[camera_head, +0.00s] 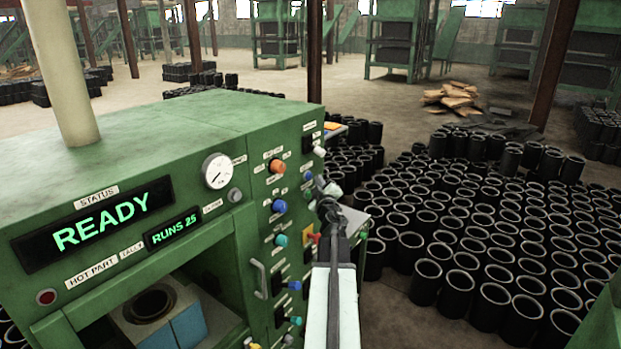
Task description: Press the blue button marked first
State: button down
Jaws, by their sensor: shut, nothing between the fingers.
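The green machine's control panel carries several coloured buttons with small labels that I cannot read. A large blue button (279,206) sits on the left side of the panel, below an orange button (277,167). A smaller blue button (308,177) is at the upper right, and a blue knob (295,285) is lower down. I cannot tell which is marked "first". My gripper (329,193) is shut and empty at the panel's right side, right of the large blue button. My arm hides part of the panel's right edge.
The green machine (180,125) fills the left, with a READY display (100,222), a gauge (217,171) and a handle (260,280). An open bay holds a black sleeve (155,303). Many black sleeves (470,215) stand on the floor at right, near a brown post (553,65).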

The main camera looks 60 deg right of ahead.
jog(key=shift+w, duration=0.1)
jog(key=shift+w, duration=0.35)
jog(key=shift+w, duration=0.35)
dwell(0.5)
jog(key=shift+s, duration=0.8)
jog(key=s, duration=0.5)
dwell(0.3)
dwell(0.7)
